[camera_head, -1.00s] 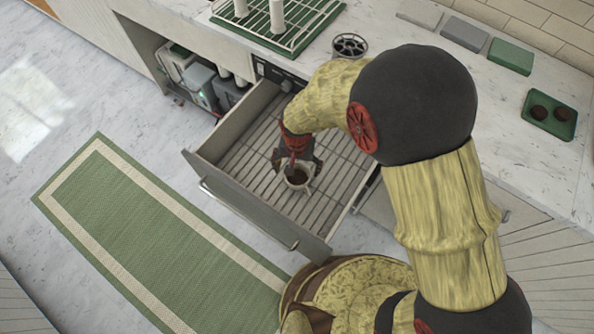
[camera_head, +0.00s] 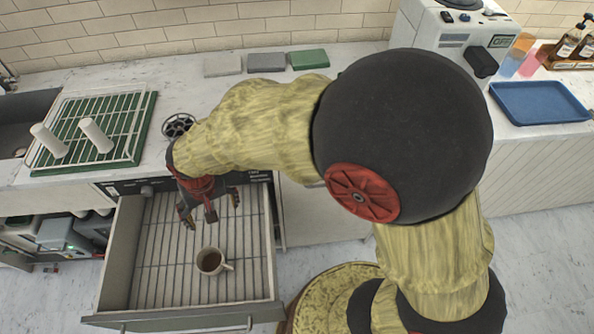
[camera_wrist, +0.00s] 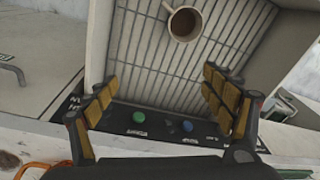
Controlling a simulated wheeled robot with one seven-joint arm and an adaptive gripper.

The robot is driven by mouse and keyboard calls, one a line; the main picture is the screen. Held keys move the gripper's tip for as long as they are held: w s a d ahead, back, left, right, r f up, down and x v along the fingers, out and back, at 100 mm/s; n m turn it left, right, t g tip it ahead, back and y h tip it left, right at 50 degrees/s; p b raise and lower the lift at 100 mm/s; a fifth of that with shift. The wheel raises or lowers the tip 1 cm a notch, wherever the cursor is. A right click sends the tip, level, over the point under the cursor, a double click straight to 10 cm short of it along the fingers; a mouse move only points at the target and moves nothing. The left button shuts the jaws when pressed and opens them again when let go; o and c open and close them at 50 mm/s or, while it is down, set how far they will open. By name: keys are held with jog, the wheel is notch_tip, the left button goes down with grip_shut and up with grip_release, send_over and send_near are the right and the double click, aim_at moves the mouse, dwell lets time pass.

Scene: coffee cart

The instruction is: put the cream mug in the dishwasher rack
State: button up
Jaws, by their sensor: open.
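The cream mug (camera_head: 211,262) stands upright on the slatted rack of the pulled-out dishwasher drawer (camera_head: 160,285), with dark brown inside and its handle to the right. In the wrist view the mug (camera_wrist: 184,23) is at the top, beyond my fingertips. My gripper (camera_head: 212,218) is open and empty, above the back part of the drawer and apart from the mug. Its two padded fingers (camera_wrist: 168,98) are spread wide in the wrist view, with the drawer's control panel (camera_wrist: 160,122) between and below them.
A green drying rack (camera_head: 110,128) with two white upright pieces stands on the counter at left, beside the sink (camera_head: 22,115). A round black strainer (camera_head: 178,125) is behind my wrist. Folded cloths (camera_head: 266,62) lie at the back. A blue tray (camera_head: 540,103) is at right.

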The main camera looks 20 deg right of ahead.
jog(key=s+d+r+t, duration=0.2)
jog(key=s+d+r, duration=0.1)
jog(key=d+r, duration=1.2)
jog(key=s+d+r+m+t, duration=0.1)
jog(key=s+d+r+t, duration=0.1)
jog(key=s+d+r, duration=0.3)
jog(key=s+d, duration=0.4)
jog(key=shift+s+d+r+h, duration=0.15)
jog(key=shift+d+r+h, duration=0.05)
jog(key=shift+r+h, duration=0.2)
jog(key=shift+c, duration=1.2)
